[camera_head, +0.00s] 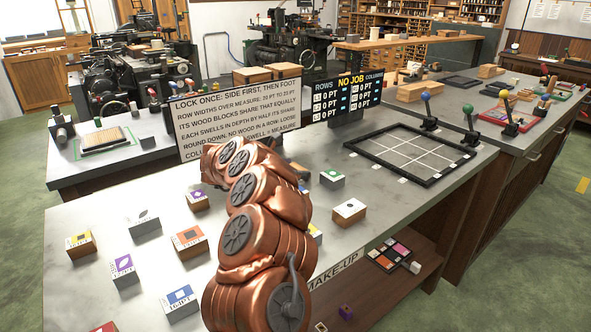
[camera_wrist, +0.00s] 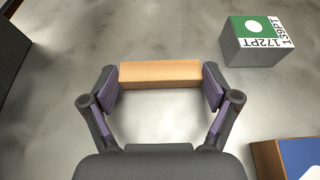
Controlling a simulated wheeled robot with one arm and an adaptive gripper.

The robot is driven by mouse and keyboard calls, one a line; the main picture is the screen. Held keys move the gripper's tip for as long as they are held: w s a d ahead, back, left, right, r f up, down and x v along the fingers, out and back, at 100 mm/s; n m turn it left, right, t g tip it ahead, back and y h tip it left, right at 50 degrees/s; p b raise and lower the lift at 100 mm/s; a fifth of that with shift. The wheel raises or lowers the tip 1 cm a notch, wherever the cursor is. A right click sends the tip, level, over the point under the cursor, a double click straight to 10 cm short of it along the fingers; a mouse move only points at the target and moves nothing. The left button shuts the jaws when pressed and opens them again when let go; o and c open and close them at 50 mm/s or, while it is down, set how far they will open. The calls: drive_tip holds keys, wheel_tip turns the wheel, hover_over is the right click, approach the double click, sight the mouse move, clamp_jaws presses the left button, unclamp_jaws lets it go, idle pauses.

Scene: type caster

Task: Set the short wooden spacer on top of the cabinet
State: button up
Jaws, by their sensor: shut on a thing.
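In the wrist view my gripper (camera_wrist: 162,88) is shut on a short plain wooden block (camera_wrist: 160,73), which spans between the two fingertips. It is over the grey worktop; whether it touches the surface I cannot tell. In the head view my copper arm hides the gripper and the block. A dark wood cabinet with drawers and a grey top (camera_head: 545,133) stands at the right. A light wood cabinet (camera_head: 38,88) stands at the back left. I cannot tell which cabinet the task names.
Several labelled blocks, such as an orange one (camera_head: 189,241), lie on the near worktop (camera_head: 75,285). A green-labelled block (camera_wrist: 262,40) is right of my gripper. A text sign (camera_head: 235,112), a job board (camera_head: 346,96) and a black gridded frame (camera_head: 440,170) stand beyond.

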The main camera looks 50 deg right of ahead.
drive_tip(key=o, duration=0.7)
drive_tip(key=shift+r, duration=0.1)
